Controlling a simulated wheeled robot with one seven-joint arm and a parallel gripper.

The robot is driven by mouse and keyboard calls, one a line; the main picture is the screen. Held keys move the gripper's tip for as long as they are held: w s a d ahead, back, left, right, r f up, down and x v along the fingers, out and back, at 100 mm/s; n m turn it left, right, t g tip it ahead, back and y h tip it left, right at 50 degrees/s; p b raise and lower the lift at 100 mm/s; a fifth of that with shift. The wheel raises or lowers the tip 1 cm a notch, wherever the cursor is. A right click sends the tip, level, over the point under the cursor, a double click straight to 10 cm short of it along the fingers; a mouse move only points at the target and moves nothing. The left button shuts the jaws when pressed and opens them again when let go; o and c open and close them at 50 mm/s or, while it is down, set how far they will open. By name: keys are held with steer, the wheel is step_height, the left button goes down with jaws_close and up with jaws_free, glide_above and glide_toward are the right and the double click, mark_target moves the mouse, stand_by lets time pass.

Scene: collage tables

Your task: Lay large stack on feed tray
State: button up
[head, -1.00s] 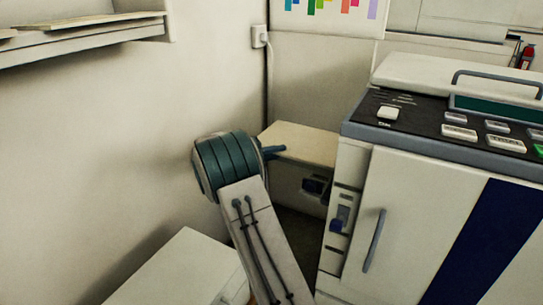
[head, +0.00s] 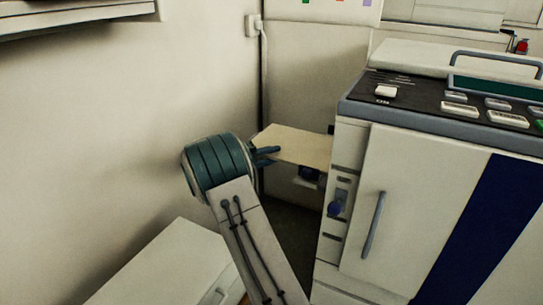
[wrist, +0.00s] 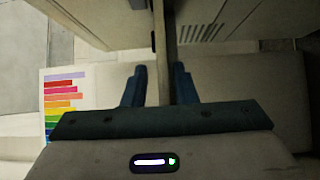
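The large stack (head: 300,146) is a flat, cream, board-like slab, held level beside the left side of the white printer. My gripper (head: 268,151) is at its left edge, with one finger showing on top. In the wrist view the stack (wrist: 164,50) appears as a thin edge between the two fingers of my gripper (wrist: 160,85). A small gap seems to show beside the left finger. The far end of the stack reaches close to the printer's side; whether it touches cannot be told. The feed tray is not clearly visible.
A low white cabinet (head: 165,270) stands at lower left. A shelf (head: 70,20) is on the left wall.

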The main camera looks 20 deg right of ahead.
steer(key=shift+o, duration=0.3)
steer(key=shift+f, duration=0.1)
steer(key=shift+a, duration=0.1)
steer(key=a+p, duration=0.3)
steer(key=a, duration=1)
steer(key=shift+w+a+p, duration=0.25)
steer(key=shift+a+p, duration=0.1)
steer(key=shift+p, duration=0.05)
steer(key=s+d+r+g+y+p, duration=0.1)
steer(key=s+d+r+y+p, duration=0.3)
steer(key=s+r+y+p, duration=0.85)
steer(key=s+a+r+t+y+p, duration=0.2)
steer(key=s+a+r+p, duration=0.2)
steer(key=s+r+p, duration=0.5)
steer(key=s+a+r+t+y+p, duration=0.2)
steer(key=s+a+r+y+p, duration=0.1)
steer(key=s+r+p, duration=0.7)
steer(key=s+a+r, duration=0.1)
steer(key=s+r, duration=0.2)
steer(key=shift+a+r, duration=0.2)
steer(key=shift+r, duration=0.2)
